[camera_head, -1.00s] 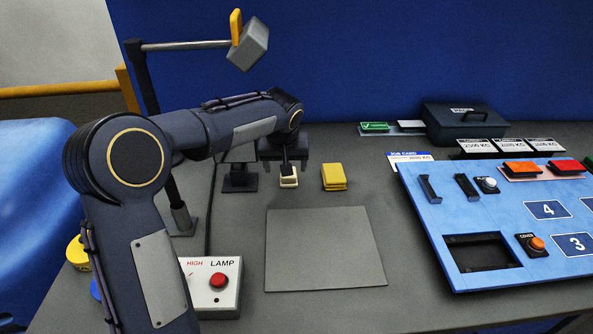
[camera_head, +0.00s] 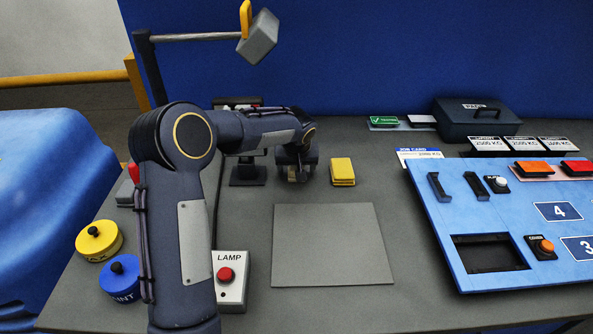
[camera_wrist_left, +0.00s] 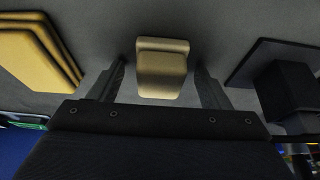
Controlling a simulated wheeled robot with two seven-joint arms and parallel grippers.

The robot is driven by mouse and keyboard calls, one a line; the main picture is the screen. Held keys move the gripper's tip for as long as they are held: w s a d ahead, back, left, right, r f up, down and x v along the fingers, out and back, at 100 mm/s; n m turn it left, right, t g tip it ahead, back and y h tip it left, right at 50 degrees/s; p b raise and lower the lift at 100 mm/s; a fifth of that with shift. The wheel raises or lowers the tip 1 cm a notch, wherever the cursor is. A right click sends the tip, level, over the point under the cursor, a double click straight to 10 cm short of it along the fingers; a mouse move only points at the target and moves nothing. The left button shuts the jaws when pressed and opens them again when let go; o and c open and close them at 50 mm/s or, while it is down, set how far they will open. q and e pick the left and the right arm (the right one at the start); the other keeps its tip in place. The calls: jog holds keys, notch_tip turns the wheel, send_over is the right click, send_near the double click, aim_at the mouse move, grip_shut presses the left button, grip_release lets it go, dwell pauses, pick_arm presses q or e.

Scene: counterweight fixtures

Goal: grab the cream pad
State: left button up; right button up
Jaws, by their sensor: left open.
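The cream pad (camera_wrist_left: 162,68) is a small pale block in the left wrist view, lying between the two fingers of my left gripper (camera_wrist_left: 160,72). Dark gaps show on both sides of it, so the fingers look apart from it. In the head view my left gripper (camera_head: 297,172) is low over the table behind the grey mat, and it hides most of the pad. My left gripper is open. My right gripper is not in view.
Yellow stacked pads (camera_head: 342,171) lie just right of the gripper. A dark stand (camera_head: 247,174) is close on its left. A grey mat (camera_head: 330,245), lamp box (camera_head: 231,290) and blue panel (camera_head: 450,215) are nearer. A grey block (camera_head: 258,38) hangs above.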

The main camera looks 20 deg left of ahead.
pick_arm(q)
jog(key=shift+c, duration=0.4)
jog(key=c, duration=1)
jog(key=shift+r, duration=0.1)
